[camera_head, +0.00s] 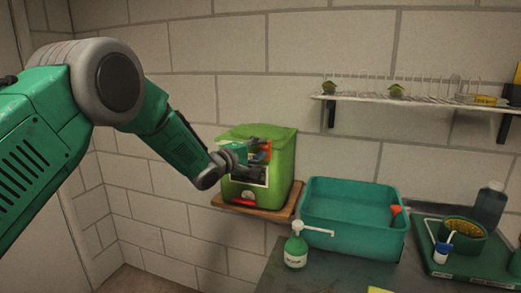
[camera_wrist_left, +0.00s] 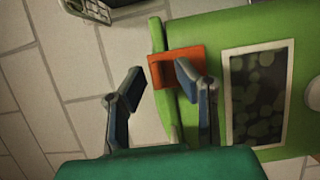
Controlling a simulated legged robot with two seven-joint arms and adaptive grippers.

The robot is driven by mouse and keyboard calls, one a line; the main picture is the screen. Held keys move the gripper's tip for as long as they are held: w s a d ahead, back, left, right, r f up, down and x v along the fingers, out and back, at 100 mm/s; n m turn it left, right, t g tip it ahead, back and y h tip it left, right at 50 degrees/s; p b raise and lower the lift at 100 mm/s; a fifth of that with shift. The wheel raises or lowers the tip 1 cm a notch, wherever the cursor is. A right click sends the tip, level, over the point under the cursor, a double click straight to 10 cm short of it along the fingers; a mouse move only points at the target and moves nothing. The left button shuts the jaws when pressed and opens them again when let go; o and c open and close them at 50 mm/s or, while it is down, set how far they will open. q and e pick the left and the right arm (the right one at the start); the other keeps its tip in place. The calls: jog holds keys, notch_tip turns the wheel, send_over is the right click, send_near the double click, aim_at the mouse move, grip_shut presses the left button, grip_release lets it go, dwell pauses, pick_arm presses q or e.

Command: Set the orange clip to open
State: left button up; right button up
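The orange clip (camera_wrist_left: 188,53) sits at the lid edge of the green bin (camera_wrist_left: 212,33) in the left wrist view. In the head view the clip (camera_head: 265,155) is a small orange patch on the bin (camera_head: 284,172), partly behind my gripper. My left gripper (camera_wrist_left: 160,72) is open, with its two dark fingers apart. The right-hand finger overlaps the clip in the picture; I cannot tell whether it touches. Nothing is held. In the head view my left gripper (camera_head: 246,150) is at the bin's front. My right gripper is not in view.
The bin stands on a small wooden shelf (camera_head: 265,211).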

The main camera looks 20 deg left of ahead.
pick_arm(q)
jog(key=shift+a, duration=0.1)
grip_shut()
